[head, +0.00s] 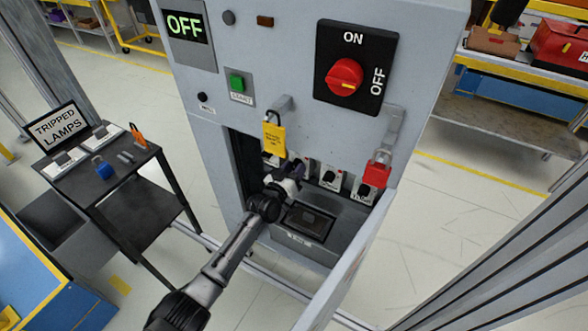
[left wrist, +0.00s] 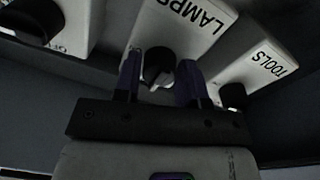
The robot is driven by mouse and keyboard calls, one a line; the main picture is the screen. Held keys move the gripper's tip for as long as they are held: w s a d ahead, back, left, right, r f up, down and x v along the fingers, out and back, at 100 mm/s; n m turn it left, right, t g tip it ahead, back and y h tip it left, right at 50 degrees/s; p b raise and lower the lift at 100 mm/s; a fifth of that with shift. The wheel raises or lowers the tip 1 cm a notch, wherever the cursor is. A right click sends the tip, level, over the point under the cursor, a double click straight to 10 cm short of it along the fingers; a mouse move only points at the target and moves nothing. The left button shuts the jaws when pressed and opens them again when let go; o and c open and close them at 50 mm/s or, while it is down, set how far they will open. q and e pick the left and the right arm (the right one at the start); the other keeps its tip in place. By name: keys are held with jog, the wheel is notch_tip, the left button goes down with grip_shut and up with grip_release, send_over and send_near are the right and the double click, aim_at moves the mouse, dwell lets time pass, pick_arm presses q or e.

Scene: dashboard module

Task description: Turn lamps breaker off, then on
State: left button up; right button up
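The lamps breaker (left wrist: 180,28) is a white block labelled LAMPS with a black knob (left wrist: 157,66), in the left wrist view. My left gripper (left wrist: 160,82) has its two fingers apart, one on each side of this knob. Whether they touch it I cannot tell. In the head view my left gripper (head: 288,180) reaches into the cabinet's lower opening and hides most of this breaker. My right gripper is not in view.
The TOOLS breaker (left wrist: 255,68) is close on the right. The grey cabinet (head: 290,55) carries a red rotary switch (head: 345,77), an OFF display (head: 185,26), a yellow tag (head: 274,139) and a red padlock (head: 376,174). A black side table (head: 125,180) holds a TRIPPED LAMPS sign (head: 58,127).

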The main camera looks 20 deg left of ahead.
pick_arm(q)
jog(key=o, duration=0.4)
jog(key=shift+c, duration=0.2)
jog(key=shift+s, duration=0.1)
jog(key=s+a+p, duration=0.2)
jog(key=s+p, duration=0.3)
jog(key=s, duration=0.8)
jog(key=shift+s+a+f, duration=0.2)
jog(key=shift+a+f, duration=0.05)
